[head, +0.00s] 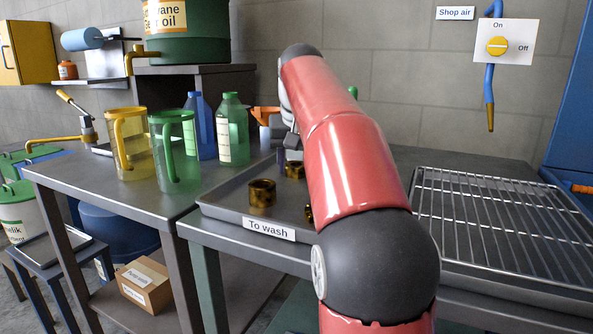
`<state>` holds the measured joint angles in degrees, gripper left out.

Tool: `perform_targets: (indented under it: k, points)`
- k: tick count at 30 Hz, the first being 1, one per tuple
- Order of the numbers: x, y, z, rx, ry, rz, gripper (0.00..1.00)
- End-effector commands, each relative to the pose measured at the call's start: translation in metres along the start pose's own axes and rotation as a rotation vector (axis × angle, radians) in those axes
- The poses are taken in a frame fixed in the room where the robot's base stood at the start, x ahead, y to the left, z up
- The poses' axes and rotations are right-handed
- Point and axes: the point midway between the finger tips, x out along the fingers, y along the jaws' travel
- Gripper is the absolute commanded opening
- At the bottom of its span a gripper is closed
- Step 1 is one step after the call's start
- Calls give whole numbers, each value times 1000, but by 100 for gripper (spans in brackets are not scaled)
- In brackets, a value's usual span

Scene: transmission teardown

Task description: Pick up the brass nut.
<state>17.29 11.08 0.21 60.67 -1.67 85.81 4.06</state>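A grey tray (226,204) labelled "To wash" holds several brass-coloured, dark-stained ring-shaped parts. One short brass cylinder (262,196) stands upright near the tray's front. A smaller brass piece (294,169) sits farther back, close below my gripper. Another brass piece (308,213) is mostly hidden behind my red arm. I cannot tell which of them is the brass nut. My gripper (291,155) points down over the back of the tray, partly covered by my arm. Its fingers are too small and hidden to show whether they are open.
Yellow (130,150) and green (172,160) jugs stand on the left table with blue (201,120) and green (233,135) bottles. An orange tool (264,114) is behind the tray. A wire rack (500,220) lies right of my arm. A shop air hose (490,90) hangs behind.

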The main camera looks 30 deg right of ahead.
Motion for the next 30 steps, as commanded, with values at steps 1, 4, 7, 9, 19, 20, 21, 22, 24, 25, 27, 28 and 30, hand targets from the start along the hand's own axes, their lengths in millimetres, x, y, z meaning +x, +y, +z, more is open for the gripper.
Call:
perform_targets:
  k: [1,4,7,9,19,20,21,22,24,25,27,28,30]
  points:
    - [0,0,0,0,0,0,42]
    - [0,0,0,0,0,0,28]
    - [0,0,0,0,0,0,15]
    - [-1,0,0,0,2,0,12]
    - [-9,0,-4,0,3,0,12]
    - [-12,0,-5,0,3,0,12]
    - [-16,0,-7,0,3,0,12]
    - [-21,0,-9,0,4,-1,12]
    - [-33,0,-14,0,4,0,12]
    - [-39,0,-17,0,4,-1,12]
    - [-56,0,-24,0,5,-1,12]
    - [-60,0,-26,0,4,-1,12]
    - [-73,0,-32,0,5,-1,12]
